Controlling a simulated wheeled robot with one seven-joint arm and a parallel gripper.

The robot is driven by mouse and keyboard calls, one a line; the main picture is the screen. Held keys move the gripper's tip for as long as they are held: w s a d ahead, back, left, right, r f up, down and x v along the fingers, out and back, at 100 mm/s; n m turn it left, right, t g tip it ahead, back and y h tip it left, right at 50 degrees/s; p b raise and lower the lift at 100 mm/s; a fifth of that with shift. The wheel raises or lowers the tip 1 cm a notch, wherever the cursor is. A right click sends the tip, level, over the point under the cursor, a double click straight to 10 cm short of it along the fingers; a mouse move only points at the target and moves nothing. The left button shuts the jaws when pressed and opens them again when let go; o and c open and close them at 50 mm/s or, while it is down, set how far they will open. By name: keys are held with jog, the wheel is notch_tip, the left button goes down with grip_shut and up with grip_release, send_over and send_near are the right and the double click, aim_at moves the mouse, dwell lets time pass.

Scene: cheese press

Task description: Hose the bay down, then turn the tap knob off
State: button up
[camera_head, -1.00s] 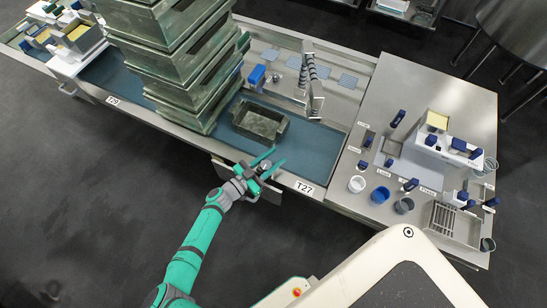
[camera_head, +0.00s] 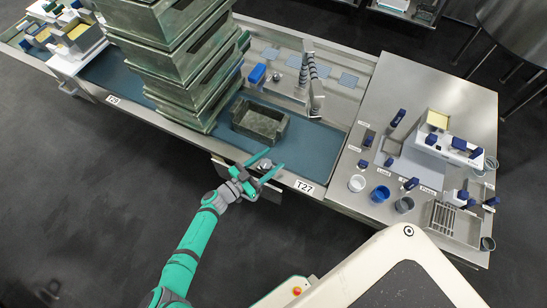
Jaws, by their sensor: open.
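My gripper (camera_head: 275,158) is open at the front edge of the bay marked T27. A small round grey knob (camera_head: 264,164) on the front panel (camera_head: 270,191) shows between its fingers; I cannot tell whether they touch it or which way it is turned. The bay (camera_head: 308,141) has a blue-grey floor inside a steel rim. A dark coiled hose (camera_head: 313,70) hangs on an upright stand at the back of the bay. No water is visible. A greenish open crate (camera_head: 282,124) stands on the bay floor.
A tall stack of greenish crates (camera_head: 165,50) stands left of the bay. On the right, a steel counter (camera_head: 440,85) holds a white cup (camera_head: 357,183), a blue cup (camera_head: 380,194), a grey cup (camera_head: 404,204) and several blue-handled tools. The dark floor at left is clear.

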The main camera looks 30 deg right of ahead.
aim_at(262, 167)
jog(key=a, duration=0.6)
jog(key=s+a, duration=0.1)
jog(key=a, duration=0.1)
jog(key=shift+a, duration=0.4)
jog(key=shift+a, duration=0.15)
jog(key=s+a+r+n+t+y, duration=0.15)
jog(key=s+a+t, duration=0.3)
jog(key=a, duration=0.45)
jog(key=s+a+n+t+y, duration=0.3)
jog(key=s+a, duration=0.2)
jog(key=a, duration=0.3)
jog(key=s+a+r+n+t+y, duration=0.1)
jog(key=s+r+n+t+y, duration=0.25)
jog(key=s, duration=0.45)
jog(key=s+a+r+n+t+y, duration=0.1)
jog(key=s+r+n+t+y, duration=0.2)
jog(key=s, duration=0.4)
notch_tip(262, 167, up, 9)
jog(key=s+d+n+y, duration=0.1)
jog(key=d+n+y, duration=0.1)
jog(key=n+y, duration=0.3)
jog(key=shift+s+n+y, duration=0.4)
jog(key=shift+y, duration=0.6)
